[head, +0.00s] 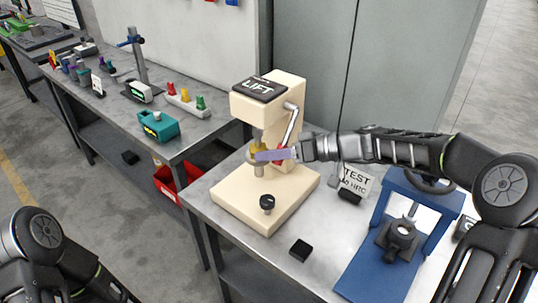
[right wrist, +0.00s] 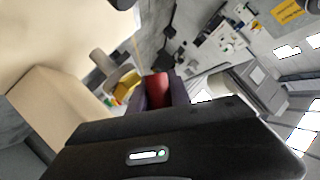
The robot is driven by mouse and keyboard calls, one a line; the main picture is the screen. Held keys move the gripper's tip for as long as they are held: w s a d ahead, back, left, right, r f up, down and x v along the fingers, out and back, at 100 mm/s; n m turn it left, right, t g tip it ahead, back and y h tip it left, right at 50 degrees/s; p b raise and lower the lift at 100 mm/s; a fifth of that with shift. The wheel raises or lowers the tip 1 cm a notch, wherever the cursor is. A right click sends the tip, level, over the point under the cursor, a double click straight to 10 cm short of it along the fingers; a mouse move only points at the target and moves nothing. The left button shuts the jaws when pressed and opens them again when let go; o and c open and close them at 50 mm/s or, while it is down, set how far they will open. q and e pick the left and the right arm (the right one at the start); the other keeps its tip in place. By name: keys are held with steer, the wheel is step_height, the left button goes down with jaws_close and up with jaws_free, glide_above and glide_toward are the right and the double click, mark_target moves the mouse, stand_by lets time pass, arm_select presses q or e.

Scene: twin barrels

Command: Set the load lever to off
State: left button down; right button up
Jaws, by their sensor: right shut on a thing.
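The cream bench tester (head: 232,195) stands on the metal bench, with a black LIFT label (head: 259,88) on its head. Its silver load lever (head: 291,125) hangs down along the right side of the head, tilted slightly, with a red grip at its lower end. My right gripper (head: 276,154) reaches in from the right and is shut on the red grip. In the right wrist view the red grip (right wrist: 157,90) sits between the dark fingers. The fingers hide part of the grip in the head view. My left gripper is out of view; only its arm shows at lower left.
A black knob (head: 267,203) stands on the tester's base. A small black block (head: 300,250) lies in front, and a TEST sign (head: 356,180) stands to the right. A blue press frame (head: 375,262) is further right. The left bench (head: 185,140) holds several tools.

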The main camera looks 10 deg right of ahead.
jaws_close()
stand_by(0.8)
